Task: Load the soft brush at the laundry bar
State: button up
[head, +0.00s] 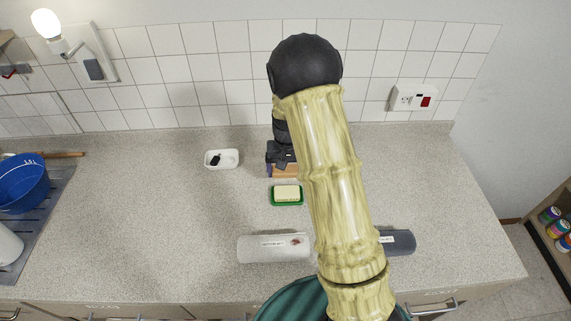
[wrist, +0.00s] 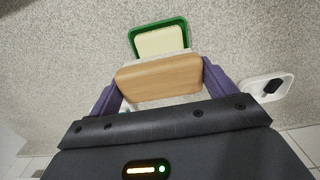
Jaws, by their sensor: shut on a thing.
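The soft brush, a wooden block (wrist: 158,80), is held between the purple fingers of my gripper (wrist: 162,76). My gripper (head: 282,168) is shut on it, and its wooden edge shows in the head view (head: 285,172). The bristles are mostly hidden. The laundry bar, a cream block (head: 287,192), lies in a green dish (head: 287,204) just in front of the brush in the head view. In the wrist view the bar (wrist: 160,42) and green dish (wrist: 132,38) are just beyond the brush. Whether brush and bar touch cannot be told.
A white dish (head: 210,164) with a small black object stands left of my gripper. A pale roll (head: 262,249) and a dark roll (head: 402,242) lie near the front edge. A blue bucket (head: 22,185) is at far left. The tiled wall (head: 190,65) is behind.

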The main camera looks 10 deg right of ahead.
aim_at(287, 191)
jog(key=shift+s, duration=0.15)
notch_tip(287, 191, down, 5)
jog(key=b, duration=0.4)
jog(key=shift+f, duration=0.2)
jog(key=shift+a+f, duration=0.15)
jog(key=shift+f, duration=0.1)
jog(key=shift+d, duration=0.2)
jog(key=shift+a+f+b, duration=0.1)
jog(key=shift+f+b, duration=0.4)
jog(key=shift+f, duration=0.1)
dwell(1.9)
